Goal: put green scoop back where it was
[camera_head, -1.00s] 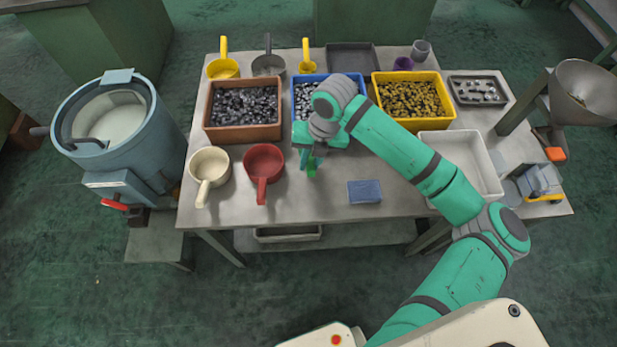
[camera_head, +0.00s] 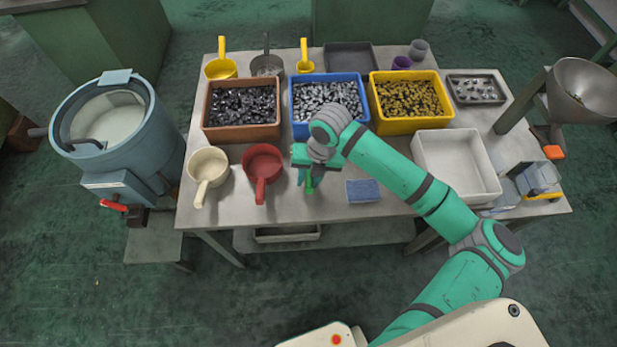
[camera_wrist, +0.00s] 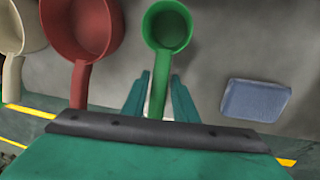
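The green scoop (camera_wrist: 167,28) shows in the wrist view with its bowl away from me and its handle running back between my fingers. In the head view its handle (camera_head: 310,185) shows below my gripper, and its bowl is hidden. My gripper (camera_wrist: 160,76) is low over the front of the table. Its fingers stand on either side of the handle with narrow gaps, so it looks open around the handle. The scoop appears to be at table height; contact underneath is hidden. In the head view my gripper (camera_head: 310,177) is right of the red scoop (camera_head: 262,164).
A cream scoop (camera_head: 208,166) lies left of the red one. Brown (camera_head: 242,134), blue (camera_head: 300,131) and yellow (camera_head: 410,126) bins stand behind. A white tray (camera_head: 475,196) is at right.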

